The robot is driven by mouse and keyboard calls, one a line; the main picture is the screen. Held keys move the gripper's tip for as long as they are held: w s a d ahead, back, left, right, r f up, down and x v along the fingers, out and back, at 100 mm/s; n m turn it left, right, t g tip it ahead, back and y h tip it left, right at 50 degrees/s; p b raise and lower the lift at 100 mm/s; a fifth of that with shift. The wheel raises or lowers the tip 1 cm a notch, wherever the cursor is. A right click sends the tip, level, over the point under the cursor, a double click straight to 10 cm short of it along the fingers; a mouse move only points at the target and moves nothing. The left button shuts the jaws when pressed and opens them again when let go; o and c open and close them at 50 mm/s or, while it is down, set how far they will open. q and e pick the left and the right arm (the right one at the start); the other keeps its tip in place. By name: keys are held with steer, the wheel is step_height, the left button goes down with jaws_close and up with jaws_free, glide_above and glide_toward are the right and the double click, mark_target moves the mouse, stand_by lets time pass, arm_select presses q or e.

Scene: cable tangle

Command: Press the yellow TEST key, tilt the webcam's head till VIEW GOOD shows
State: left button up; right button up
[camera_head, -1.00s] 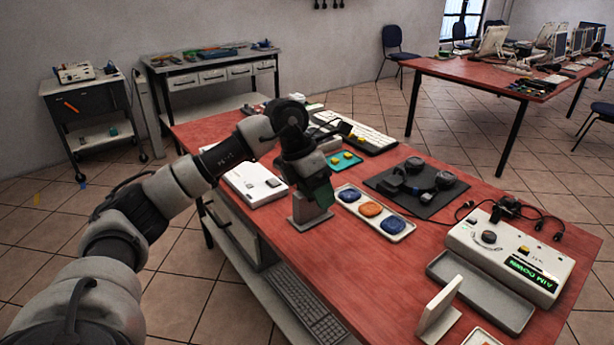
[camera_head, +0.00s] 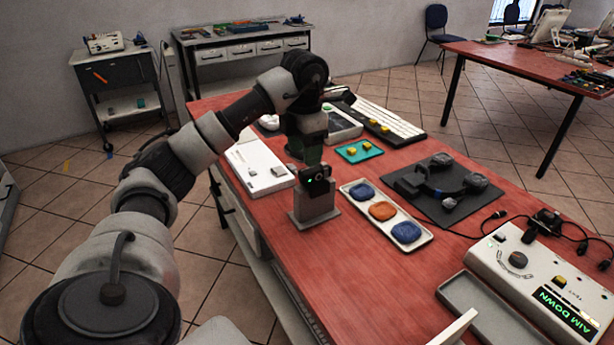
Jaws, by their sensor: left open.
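The webcam (camera_head: 316,184) has a small black head with a lens and a green light, on a grey block stand (camera_head: 315,208). My left gripper (camera_head: 308,158) points down just behind and above the webcam head. It is open; its fingertips are partly hidden, and I cannot tell whether they touch the head. The test box (camera_head: 505,258) stands at the right, with a yellow key (camera_head: 559,281) and a round dark knob. Its display (camera_head: 566,311) reads AIM DOWN in green. My right gripper is not in view.
A white tray (camera_head: 424,242) with blue and orange lumps lies right of the webcam. A white box (camera_head: 258,168), a teal tray (camera_head: 372,152) and a keyboard (camera_head: 385,122) lie around the arm.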

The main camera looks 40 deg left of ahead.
mark_target(306, 172)
arm_select(q)
step_height(306, 172, down, 5)
steer(key=shift+w+r, duration=0.1)
steer(key=shift+f, duration=0.75)
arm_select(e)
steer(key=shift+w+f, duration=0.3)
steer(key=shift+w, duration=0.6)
arm_select(q)
steer(key=shift+c, duration=0.4)
